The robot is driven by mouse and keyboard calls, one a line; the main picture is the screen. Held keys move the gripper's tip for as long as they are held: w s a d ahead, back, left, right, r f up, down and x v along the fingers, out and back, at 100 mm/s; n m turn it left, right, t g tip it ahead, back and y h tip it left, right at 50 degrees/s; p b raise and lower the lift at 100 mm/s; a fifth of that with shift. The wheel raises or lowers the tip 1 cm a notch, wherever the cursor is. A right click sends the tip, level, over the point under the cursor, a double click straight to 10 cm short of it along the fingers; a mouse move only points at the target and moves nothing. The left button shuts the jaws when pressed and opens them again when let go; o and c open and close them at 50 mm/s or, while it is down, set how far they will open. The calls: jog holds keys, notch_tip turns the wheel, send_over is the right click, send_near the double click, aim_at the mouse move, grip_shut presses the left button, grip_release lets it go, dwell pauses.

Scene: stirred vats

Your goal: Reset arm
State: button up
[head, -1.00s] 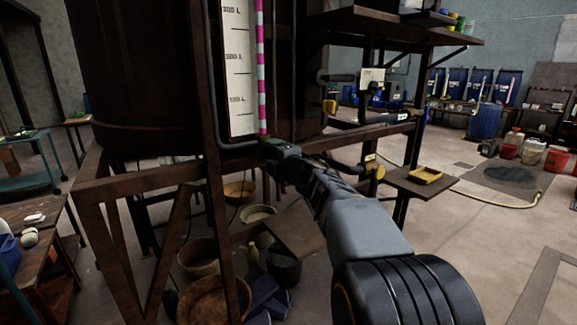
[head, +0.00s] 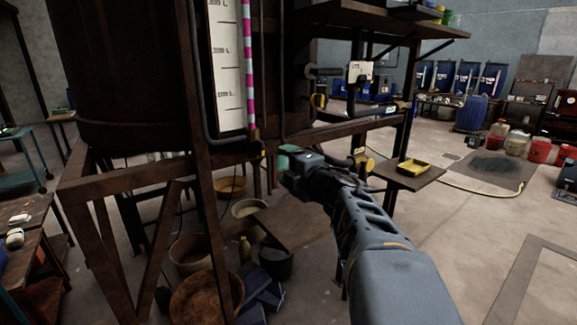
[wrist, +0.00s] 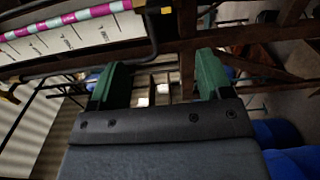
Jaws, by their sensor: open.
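My gripper (head: 287,160) is in front of the vat stand in the head view, close to the lower end of the gauge. In the wrist view my gripper (wrist: 160,82) shows two green fingers spread wide with nothing between them. The dark vat (head: 125,80) stands on a rusty frame (head: 120,178) at left. A white level gauge (head: 228,70) with a pink and white striped tube hangs on its front. The gauge also shows along the top left of the wrist view (wrist: 70,35).
Several bowls and buckets (head: 190,255) sit under the stand. A small shelf with a yellow tray (head: 413,167) juts out at right. Blue drums (head: 465,76) stand at the back right. Open floor (head: 480,225) lies at right.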

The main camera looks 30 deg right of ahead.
dwell(0.3)
jog(key=s+d+f+m+g+h+p, duration=0.1)
jog(key=d+f+m+g+h, duration=0.15)
jog(key=d+m+h, duration=0.35)
jog(key=s+d+f+m+g+h, duration=0.2)
jog(key=d+f+m+h, duration=0.1)
jog(key=m, duration=0.4)
jog(key=s+a+f+m+g+p, duration=0.3)
jog(key=s+f+m+g, duration=0.1)
jog(key=f+m+g, duration=0.15)
jog(key=s+a+g+y+p, duration=0.2)
jog(key=s+a+y+p, duration=0.1)
jog(key=a, duration=0.6)
jog(key=s+a+g+y+p, duration=0.2)
jog(key=s+a+y+p, duration=0.2)
jog(key=a, duration=0.6)
jog(key=shift+s+a+m+p, duration=0.25)
jog(key=shift+s+m+p, duration=0.2)
jog(key=shift+s+p, duration=0.65)
jog(key=shift+c, duration=0.3)
